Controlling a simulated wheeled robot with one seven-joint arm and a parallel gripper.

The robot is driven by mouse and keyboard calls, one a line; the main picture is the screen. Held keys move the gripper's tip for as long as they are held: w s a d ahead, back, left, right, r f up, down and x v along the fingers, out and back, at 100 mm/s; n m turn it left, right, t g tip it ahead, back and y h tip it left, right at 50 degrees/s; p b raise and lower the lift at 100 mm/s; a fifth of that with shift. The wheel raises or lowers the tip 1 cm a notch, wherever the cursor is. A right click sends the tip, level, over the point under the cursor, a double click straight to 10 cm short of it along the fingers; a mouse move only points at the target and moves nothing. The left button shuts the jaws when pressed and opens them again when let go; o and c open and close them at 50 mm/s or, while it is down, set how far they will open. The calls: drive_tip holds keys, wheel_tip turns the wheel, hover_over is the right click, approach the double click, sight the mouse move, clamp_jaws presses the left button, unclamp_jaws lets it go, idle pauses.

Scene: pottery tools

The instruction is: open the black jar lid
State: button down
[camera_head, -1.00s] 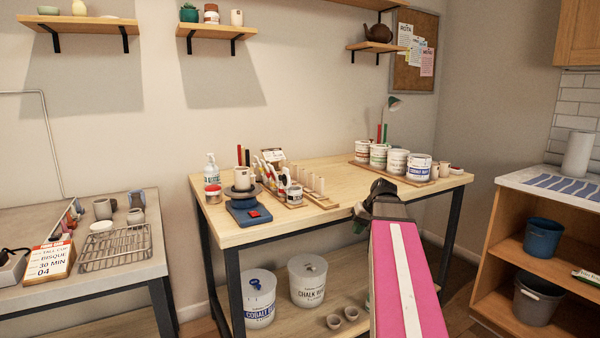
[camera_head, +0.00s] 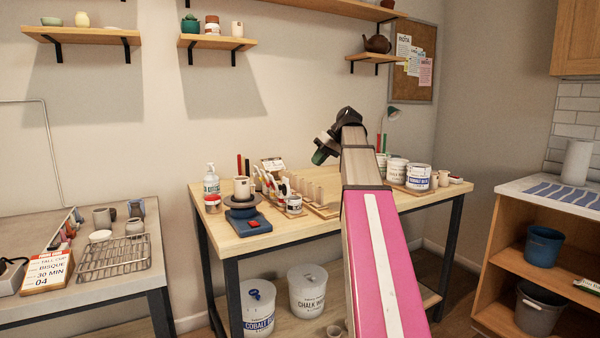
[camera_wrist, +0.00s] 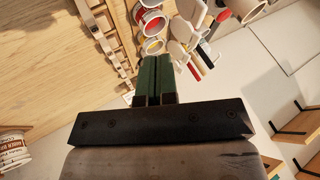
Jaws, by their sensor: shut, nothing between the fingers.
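I cannot pick out a jar with a black lid for certain in either view. A small white jar with a red label (camera_head: 294,204) stands on the middle table, but its lid is too small to make out. A jar with a reddish top (camera_head: 212,203) stands at that table's left end. My gripper (camera_head: 319,158) is raised above the table's back half, and its green fingers point down and left. In the wrist view my gripper's fingers (camera_wrist: 156,80) are together with nothing between them. They are apart from the jars and tools beyond.
White glaze tubs (camera_head: 418,178) stand at the table's right end. A wooden rack (camera_wrist: 100,40) shows in the wrist view. Shelves (camera_head: 218,47) hang on the wall. The table's front left strip is clear.

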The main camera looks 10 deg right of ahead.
sight(288, 180)
drive_tip(key=w+a+f, duration=0.1)
drive_tip(key=a+f, duration=0.6)
drive_tip(key=a, duration=0.2)
drive_tip(key=shift+f, duration=0.3)
drive_tip(key=shift+s+a+r+h, duration=0.1)
drive_tip(key=shift+a+r+h, duration=0.05)
drive_tip(key=shift+a+h, duration=0.25)
drive_tip(key=shift+s+a+r+h, duration=0.1)
drive_tip(key=shift+a+h, duration=0.2)
drive_tip(key=shift+a, duration=0.15)
drive_tip(key=shift+d, duration=0.1)
